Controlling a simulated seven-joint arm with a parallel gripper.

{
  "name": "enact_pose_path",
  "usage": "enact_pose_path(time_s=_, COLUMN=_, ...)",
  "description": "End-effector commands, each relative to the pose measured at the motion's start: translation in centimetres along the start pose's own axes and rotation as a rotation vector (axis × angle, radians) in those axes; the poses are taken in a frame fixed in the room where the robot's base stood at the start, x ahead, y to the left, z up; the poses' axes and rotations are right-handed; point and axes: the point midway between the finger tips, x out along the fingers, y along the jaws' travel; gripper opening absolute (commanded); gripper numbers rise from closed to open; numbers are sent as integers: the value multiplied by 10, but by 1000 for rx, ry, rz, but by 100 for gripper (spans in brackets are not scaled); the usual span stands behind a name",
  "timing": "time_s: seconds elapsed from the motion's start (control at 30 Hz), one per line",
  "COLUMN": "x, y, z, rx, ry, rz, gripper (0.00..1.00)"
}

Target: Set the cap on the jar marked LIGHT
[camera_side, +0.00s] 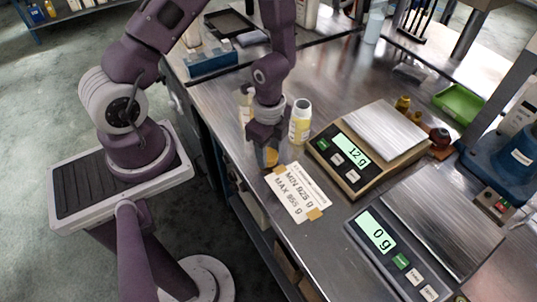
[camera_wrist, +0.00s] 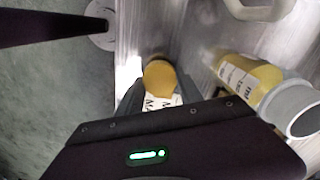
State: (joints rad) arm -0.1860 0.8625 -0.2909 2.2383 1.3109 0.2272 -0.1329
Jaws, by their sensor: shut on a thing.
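My gripper (camera_side: 266,148) is shut on a yellow-orange cap (camera_side: 271,157) low over the bench, beside a taped paper sign. In the wrist view the cap (camera_wrist: 159,76) sits between the fingertips (camera_wrist: 158,92). A yellow jar with a pale, uncapped neck (camera_side: 300,121) stands upright just right of my gripper. The jar also shows in the wrist view (camera_wrist: 250,82), with its mouth open; I cannot read its label. A second yellow-and-white container (camera_side: 245,104) stands behind my gripper, mostly hidden. I cannot tell which one is marked LIGHT.
The sign (camera_side: 297,193) reads MIN 925 g, MAX 955 g. A tan scale (camera_side: 352,173) reads 12 g and a dark scale (camera_side: 391,262) reads 0 g. Brass weights (camera_side: 403,103) and a green tray (camera_side: 460,102) lie behind. Bare bench shows behind the jar.

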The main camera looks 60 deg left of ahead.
Motion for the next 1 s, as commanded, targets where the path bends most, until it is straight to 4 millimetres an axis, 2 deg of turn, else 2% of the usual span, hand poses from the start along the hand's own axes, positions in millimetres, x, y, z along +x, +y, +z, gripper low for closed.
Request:
enact_pose_path(time_s=0.2, x=-53, y=-2, z=1, rx=-8, ry=2, rz=-4, gripper=6)
enact_pose_path(time_s=0.47, x=-104, y=-2, z=1, rx=-6, ry=-1, rz=-5, gripper=6)
enact_pose_path(time_s=0.7, x=-168, y=-1, z=1, rx=-5, ry=-2, rz=-4, gripper=6)
enact_pose_path(time_s=0.93, x=-212, y=-1, z=1, rx=-3, ry=-2, rz=-2, gripper=6)
enact_pose_path(time_s=1.0, x=-213, y=-12, z=-4, rx=-44, ry=10, rz=4, gripper=6)
